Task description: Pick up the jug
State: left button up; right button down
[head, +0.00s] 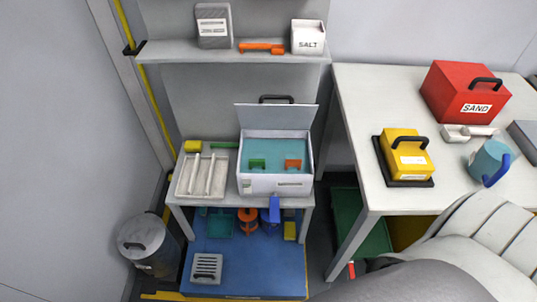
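A teal jug (487,159) with a blue handle stands near the right edge of the white table (360,130) on the right. Its handle is at its lower right, towards the table's front. Parts of my own arm cover the lower right of the view, just below the jug and apart from it in the picture. Neither of my grippers shows in the head view.
A red SAND box (462,88), a yellow box (406,150) on a dark tray and a white scoop (457,133) stand near the jug. A grey object (525,135) lies to its right. An open white case (275,183) sits on the left bench.

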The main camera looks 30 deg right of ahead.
aim_at(494, 158)
jog(key=k+z, duration=0.1)
jog(key=z, duration=2.45)
jog(key=j+u, duration=0.1)
jog(key=u, duration=1.4)
jog(key=l+z, duration=0.1)
jog(key=z, duration=1.4)
